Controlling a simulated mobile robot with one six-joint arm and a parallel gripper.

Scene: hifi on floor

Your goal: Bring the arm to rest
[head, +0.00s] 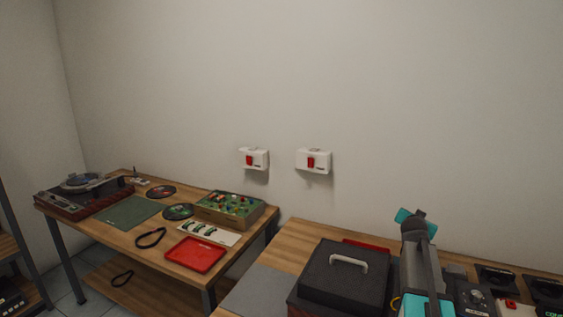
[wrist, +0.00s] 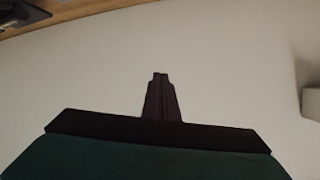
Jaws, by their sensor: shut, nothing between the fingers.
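My arm (head: 421,262) rises at the right of the head view, over the right table, with grey links and teal parts. My gripper (wrist: 160,76) shows in the wrist view as a dark narrow shape with its fingers together. It is shut and empty, with the pale wall behind it. The gripper's fingers cannot be made out in the head view.
A black box with a white handle (head: 343,272) stands left of my arm; black devices (head: 497,279) stand right of it. Two white wall boxes (head: 314,161) hang above. The left table holds a turntable (head: 84,190), a green mat (head: 130,212) and a red tray (head: 195,254).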

